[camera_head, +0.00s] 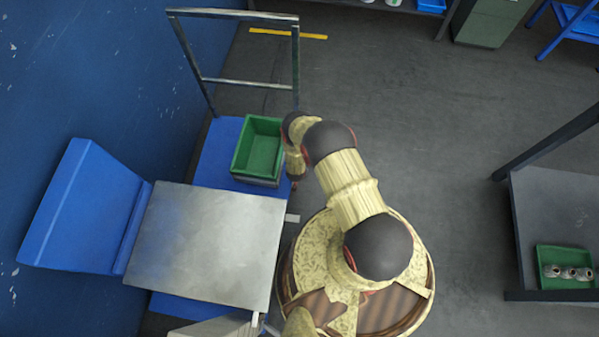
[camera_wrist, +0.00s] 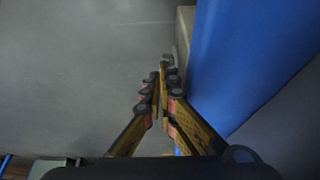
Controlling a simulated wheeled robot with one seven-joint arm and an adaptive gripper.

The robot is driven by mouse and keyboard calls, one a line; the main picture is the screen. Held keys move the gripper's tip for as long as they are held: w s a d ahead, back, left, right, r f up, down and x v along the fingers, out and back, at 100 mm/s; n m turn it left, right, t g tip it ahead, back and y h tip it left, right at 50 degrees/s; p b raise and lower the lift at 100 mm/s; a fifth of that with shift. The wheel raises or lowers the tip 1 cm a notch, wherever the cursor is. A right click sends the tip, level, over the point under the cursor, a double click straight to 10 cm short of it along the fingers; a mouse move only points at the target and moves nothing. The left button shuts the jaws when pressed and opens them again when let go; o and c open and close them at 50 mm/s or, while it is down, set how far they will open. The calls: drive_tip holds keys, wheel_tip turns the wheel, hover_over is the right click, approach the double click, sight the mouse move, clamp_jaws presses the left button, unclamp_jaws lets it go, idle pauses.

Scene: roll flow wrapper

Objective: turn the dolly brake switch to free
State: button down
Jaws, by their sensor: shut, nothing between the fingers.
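The dolly has a blue deck (camera_head: 217,158) and an upright metal handle frame (camera_head: 250,82). A green bin (camera_head: 257,148) stands on the deck. My gripper (camera_head: 294,183) points down just beyond the deck's right edge, mostly hidden by my wrist. In the wrist view, my gripper (camera_wrist: 163,70) is shut and empty, its fingertips together close to the blue deck (camera_wrist: 240,60). A pale block (camera_wrist: 185,28) and small grey parts lie just past the fingertips, against the blue edge. I cannot make out the brake switch or its setting; the fingers may cover it.
A flat metal table top (camera_head: 208,245) with a blue hinged panel (camera_head: 85,205) stands in front of the dolly. A small light tab (camera_head: 292,218) sticks out by its right edge. A grey shelf (camera_head: 560,215) is at right. The floor between is clear.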

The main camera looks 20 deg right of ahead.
drive_tip(key=v, duration=1.2)
drive_tip(key=shift+s+a, duration=0.1)
